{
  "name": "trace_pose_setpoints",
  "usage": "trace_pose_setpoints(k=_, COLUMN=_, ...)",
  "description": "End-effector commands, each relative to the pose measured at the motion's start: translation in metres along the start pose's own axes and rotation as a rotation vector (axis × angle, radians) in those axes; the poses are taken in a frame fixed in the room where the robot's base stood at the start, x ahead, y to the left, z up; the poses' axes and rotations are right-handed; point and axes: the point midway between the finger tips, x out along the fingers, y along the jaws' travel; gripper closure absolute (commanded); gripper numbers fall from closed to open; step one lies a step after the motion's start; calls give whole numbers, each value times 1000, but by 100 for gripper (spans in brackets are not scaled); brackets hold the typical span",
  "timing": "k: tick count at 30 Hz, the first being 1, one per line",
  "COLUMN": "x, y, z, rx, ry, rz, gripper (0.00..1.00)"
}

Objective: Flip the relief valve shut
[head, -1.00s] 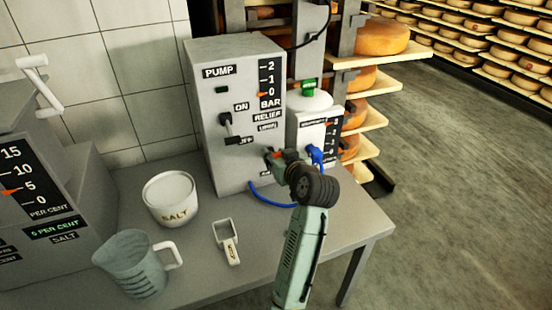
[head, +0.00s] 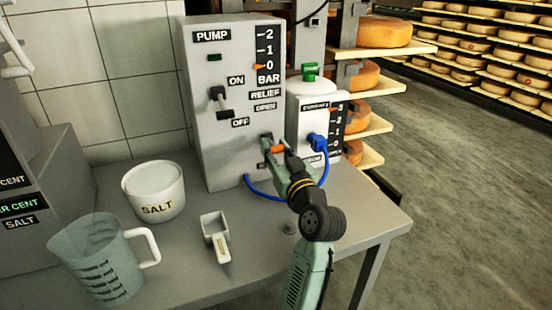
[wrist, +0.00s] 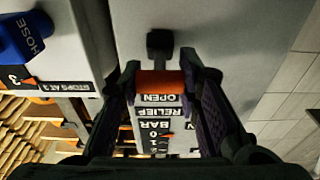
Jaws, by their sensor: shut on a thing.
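The pump box (head: 215,150) is a grey cabinet with a gauge reading near 0 bar. The relief valve's orange handle (head: 278,149) is low on its front face, below the RELIEF and OPEN labels (head: 265,101). In the wrist view, which is upside down, the orange handle (wrist: 161,83) lies across between my two fingers, with a dark mount (wrist: 160,43) beside it. My gripper (head: 276,148) is shut on this handle. The fingers hide the handle's ends.
A pump switch (head: 220,101) is to the left on the same face. A white canister (head: 312,130) with a blue hose (head: 323,175) stands close on the right. A salt tub (head: 155,192), scoop (head: 216,236) and clear jug (head: 98,262) are on the table's left.

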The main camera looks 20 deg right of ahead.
Motion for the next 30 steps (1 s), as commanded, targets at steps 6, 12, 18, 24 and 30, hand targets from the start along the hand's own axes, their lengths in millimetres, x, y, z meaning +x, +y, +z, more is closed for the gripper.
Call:
trace_pose_setpoints(k=6, x=0, y=0, z=1, rx=-1, ry=12, rz=1, gripper=97)
trace_pose_setpoints(k=12, x=0, y=0, z=0, rx=0, ry=12, rz=1, gripper=97)
trace_pose_setpoints(k=18, x=0, y=0, z=0, rx=0, ry=12, rz=1, gripper=61)
trace_pose_setpoints(k=24, x=0, y=0, z=1, rx=0, ry=11, rz=0, gripper=48)
trace_pose_setpoints(k=30, x=0, y=0, z=1, rx=0, ry=11, rz=0, gripper=48)
